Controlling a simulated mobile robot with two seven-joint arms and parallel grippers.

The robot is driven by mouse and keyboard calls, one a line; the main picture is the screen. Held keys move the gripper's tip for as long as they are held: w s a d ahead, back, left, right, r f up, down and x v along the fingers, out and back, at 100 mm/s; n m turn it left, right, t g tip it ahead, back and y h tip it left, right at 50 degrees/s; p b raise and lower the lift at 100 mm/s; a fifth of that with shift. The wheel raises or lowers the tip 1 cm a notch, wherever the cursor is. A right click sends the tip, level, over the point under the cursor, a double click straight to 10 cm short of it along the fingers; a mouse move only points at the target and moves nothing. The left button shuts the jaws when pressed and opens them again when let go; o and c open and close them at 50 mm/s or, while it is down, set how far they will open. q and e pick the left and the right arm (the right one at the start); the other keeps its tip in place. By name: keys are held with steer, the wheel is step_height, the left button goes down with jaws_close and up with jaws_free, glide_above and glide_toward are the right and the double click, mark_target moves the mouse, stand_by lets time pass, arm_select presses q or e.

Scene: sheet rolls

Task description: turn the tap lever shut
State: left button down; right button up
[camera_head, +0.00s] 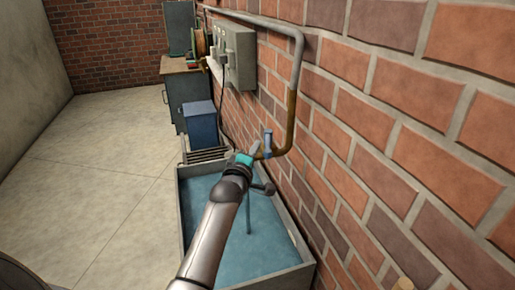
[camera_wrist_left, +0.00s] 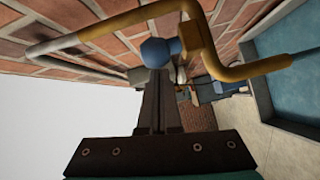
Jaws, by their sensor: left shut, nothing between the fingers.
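The tap (camera_head: 262,154) is a brass fitting on a pipe along the brick wall. Its blue lever (camera_head: 267,140) stands upright in the head view. In the left wrist view the blue lever end (camera_wrist_left: 155,52) is just beyond the fingertips, beside the brass body (camera_wrist_left: 192,36); whether they touch I cannot tell. A thin stream of water (camera_head: 248,215) falls from the spout into the basin. My left gripper (camera_head: 254,150) is close beside the tap, its fingers (camera_wrist_left: 154,78) shut and empty. My right gripper is not in view.
The grey basin (camera_head: 300,276) holds blue water below my left arm. The supply pipe (camera_head: 298,62) bends down the wall to the tap. A blue bin (camera_head: 201,124), a wall box (camera_head: 239,57) and a cabinet (camera_head: 188,98) stand beyond. The floor at left is clear.

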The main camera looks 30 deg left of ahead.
mark_target(269, 154)
arm_select(q)
steer(key=shift+w+d+f, duration=0.1)
steer(key=shift+w+d, duration=0.05)
steer(key=shift+d, duration=0.05)
steer(key=d+p, duration=0.1)
steer(key=w+d+p, duration=0.1)
steer(key=d, duration=0.1)
steer(key=shift+w+d, duration=0.15)
steer(key=shift+d, duration=0.25)
stand_by(0.3)
